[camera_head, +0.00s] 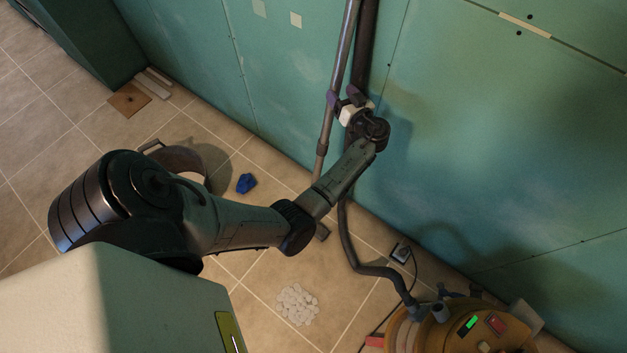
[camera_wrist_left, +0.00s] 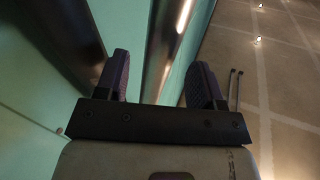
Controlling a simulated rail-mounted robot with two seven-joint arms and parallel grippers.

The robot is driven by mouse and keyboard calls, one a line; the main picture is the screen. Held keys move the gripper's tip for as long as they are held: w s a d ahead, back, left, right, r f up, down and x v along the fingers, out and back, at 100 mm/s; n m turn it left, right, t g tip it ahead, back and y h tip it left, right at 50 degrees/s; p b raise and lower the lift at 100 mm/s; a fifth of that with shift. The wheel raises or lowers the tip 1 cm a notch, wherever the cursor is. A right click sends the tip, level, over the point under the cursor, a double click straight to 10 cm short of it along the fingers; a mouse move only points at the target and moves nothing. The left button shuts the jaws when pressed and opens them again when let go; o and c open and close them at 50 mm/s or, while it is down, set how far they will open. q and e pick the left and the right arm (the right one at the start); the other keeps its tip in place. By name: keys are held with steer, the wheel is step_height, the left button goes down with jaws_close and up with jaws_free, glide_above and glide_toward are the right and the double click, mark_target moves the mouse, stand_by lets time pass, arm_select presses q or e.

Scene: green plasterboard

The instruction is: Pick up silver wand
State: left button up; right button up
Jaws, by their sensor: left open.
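The silver wand (camera_head: 344,52) is a long thin metal tube that stands slightly tilted by the green wall. A dark tube runs close beside it on the right. My left gripper (camera_head: 343,97) is at the wand's middle height, its purple fingers open. In the left wrist view the wand (camera_wrist_left: 168,40) lines up with the gap between the two fingers of this gripper (camera_wrist_left: 162,78), with space at the sides. I cannot tell how deep it sits between them. My right gripper is not in view.
An orange vacuum (camera_head: 432,335) with a dark hose (camera_head: 362,265) stands at lower right. A blue object (camera_head: 246,183) and a pile of pale rubble (camera_head: 297,304) lie on the tiled floor. A bucket (camera_head: 182,160) stands behind my arm. The green wall (camera_head: 480,130) is close.

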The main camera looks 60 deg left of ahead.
mark_target(332, 81)
arm_select(q)
steer(key=shift+s+a+r, duration=0.1)
steer(key=shift+a, duration=1.35)
steer(key=shift+s+a+r, duration=0.1)
steer(key=shift+a, duration=1.35)
steer(key=shift+d, duration=0.1)
steer(key=c, duration=1.1)
